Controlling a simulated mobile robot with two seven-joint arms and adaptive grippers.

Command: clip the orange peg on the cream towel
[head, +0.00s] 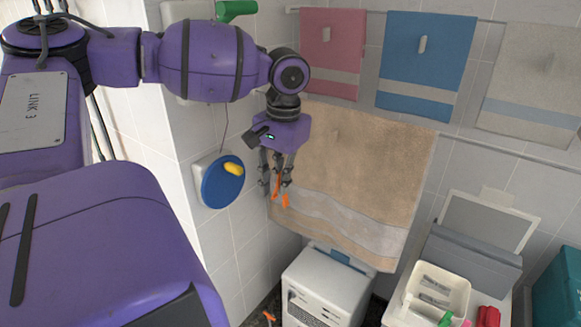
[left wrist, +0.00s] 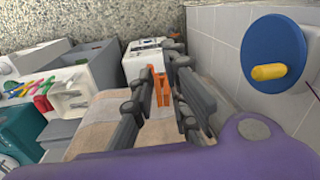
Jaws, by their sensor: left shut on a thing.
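My left gripper (head: 275,188) points down beside the left edge of a large tan-cream towel (head: 365,165) with a grey band near its bottom. It is shut on the orange peg (head: 285,200), whose ends show below the fingers. In the left wrist view the peg (left wrist: 160,98) is between the fingertips of the left gripper (left wrist: 160,82), with the towel (left wrist: 97,132) behind the fingers. I cannot tell whether the peg touches the towel. A paler towel (head: 535,90) with a light blue band hangs at the far right. My right gripper is not in view.
A blue disc (head: 212,190) with a yellow handle is on the wall left of the gripper. Pink (head: 332,55) and blue (head: 425,60) towels hang behind. A white appliance (head: 325,285) stands below. A cream bin (head: 440,285) and loose coloured items are at lower right.

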